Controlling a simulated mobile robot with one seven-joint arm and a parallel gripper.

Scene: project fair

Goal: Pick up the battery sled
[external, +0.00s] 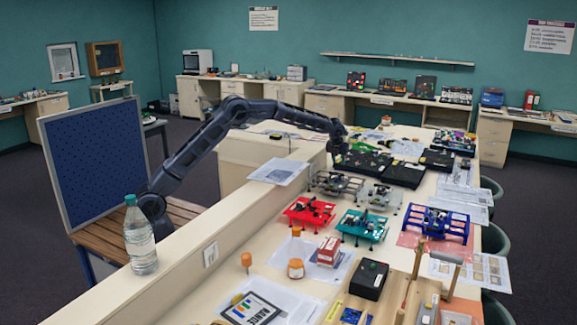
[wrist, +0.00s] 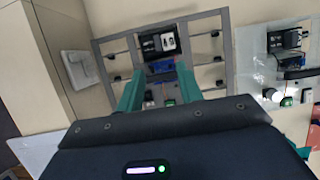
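My gripper (wrist: 158,85) shows in the wrist view with its two teal fingers apart and nothing visibly held between them. Beyond the fingers is a grey open-frame sled (wrist: 227,48) carrying a black box (wrist: 160,42) and a small blue part. The fingers overlap its near side in the picture; contact cannot be told. In the external view this grey sled (external: 338,183) lies on the table, below my gripper (external: 338,150). Other sleds are clear (external: 380,196), red (external: 308,214), teal (external: 362,227) and blue (external: 436,224). No readable label marks one as the battery sled.
Black cases (external: 402,173) lie behind the grey sled. A raised ledge (external: 235,218) runs along the table's left side, with a water bottle (external: 140,240) on it. A black box (external: 369,279), orange-capped jars and papers crowd the near table.

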